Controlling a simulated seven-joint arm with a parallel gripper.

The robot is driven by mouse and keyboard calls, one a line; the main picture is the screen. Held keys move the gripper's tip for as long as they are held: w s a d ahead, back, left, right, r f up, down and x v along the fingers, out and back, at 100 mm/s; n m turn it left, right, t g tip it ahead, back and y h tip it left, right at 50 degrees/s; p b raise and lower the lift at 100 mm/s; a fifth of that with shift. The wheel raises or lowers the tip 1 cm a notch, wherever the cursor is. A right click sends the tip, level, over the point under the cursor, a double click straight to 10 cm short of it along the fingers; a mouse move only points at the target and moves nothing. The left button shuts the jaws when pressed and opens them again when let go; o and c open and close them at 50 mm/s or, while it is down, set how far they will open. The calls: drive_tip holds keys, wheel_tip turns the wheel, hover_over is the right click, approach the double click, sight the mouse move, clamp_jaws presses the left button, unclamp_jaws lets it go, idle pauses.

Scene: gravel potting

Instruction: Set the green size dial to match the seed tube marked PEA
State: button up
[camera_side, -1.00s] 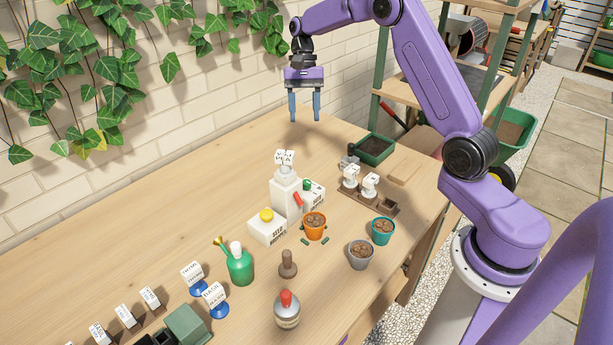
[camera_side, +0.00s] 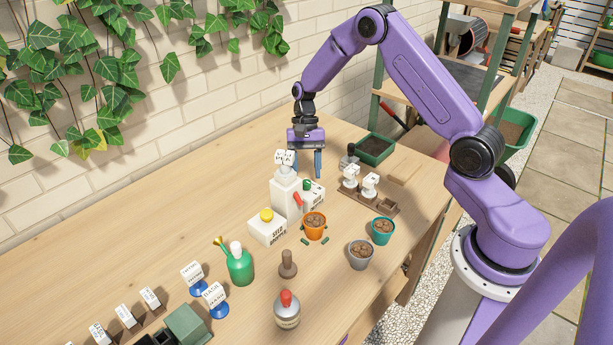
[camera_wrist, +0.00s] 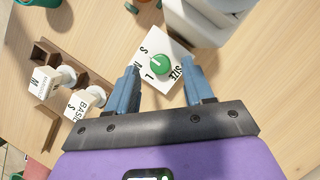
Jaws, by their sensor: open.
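The green size dial (camera_wrist: 159,64) is a round knob on a white box (camera_wrist: 172,80) lettered S, M, L and SIZE. I cannot tell surely which letter its pale mark faces. My gripper (camera_wrist: 162,72) is open above the dial, one finger to each side, apparently not touching it. In the side view my gripper (camera_side: 306,173) hangs above the dial (camera_side: 306,185), partly behind the white dispenser (camera_side: 285,192). Two white seed tubes stand in a brown rack; one reads BASIL S (camera_wrist: 82,104), the other (camera_wrist: 46,82) shows an M, its name unclear. I cannot read PEA anywhere.
The dispenser, with a red lever (camera_side: 298,199) and white labelled top (camera_side: 286,158), stands close beside the dial box. An orange pot (camera_side: 314,226), teal pot (camera_side: 382,231) and grey pot (camera_side: 361,254) stand nearby.

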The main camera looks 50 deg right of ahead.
sight(307, 185)
drive_tip(key=shift+x, duration=1.15)
clamp_jaws()
drive_tip(key=n, duration=0.2)
drive_tip(key=n+g+h, duration=0.1)
drive_tip(key=n, duration=0.1)
drive_tip(key=shift+w+a+n+h, duration=0.1)
drive_tip(key=shift+a+n+h, duration=0.05)
drive_tip(key=shift+n+h, duration=0.2)
drive_tip(key=n+h, duration=0.1)
drive_tip(key=n, duration=0.1)
drive_tip(key=n+h, duration=0.1)
drive_tip(key=n, duration=0.2)
drive_tip(key=shift+a+n, duration=0.1)
drive_tip(key=shift+n, duration=0.25)
